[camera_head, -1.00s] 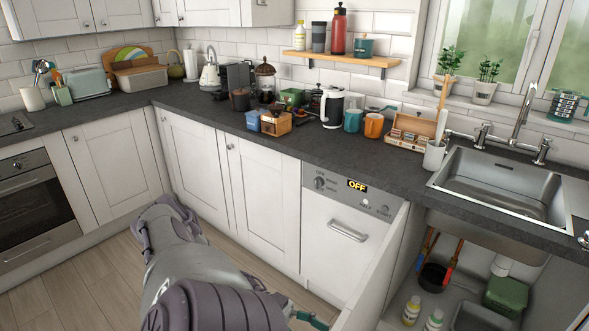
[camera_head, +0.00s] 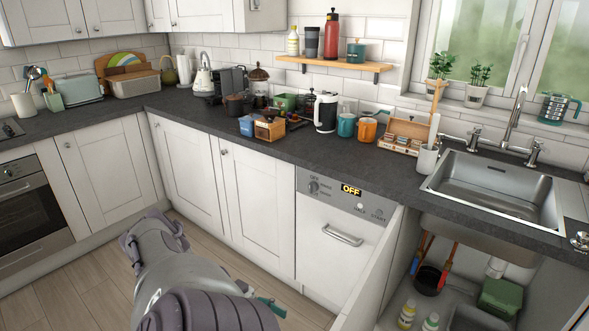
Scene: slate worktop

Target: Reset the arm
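A grey and purple arm of mine rises from the bottom of the head view, in front of the lower cabinets and over the wooden floor. Its visible joint is apart from the cabinet fronts. I cannot tell which arm it is.
The dark worktop (camera_head: 390,188) holds a kettle (camera_head: 325,111), mugs and a spice box (camera_head: 405,137). A sink (camera_head: 495,190) is at the right. The cupboard beneath it is open, with bottles (camera_head: 406,315) inside. The dishwasher (camera_head: 335,240) is shut. Some wooden floor (camera_head: 70,297) is clear.

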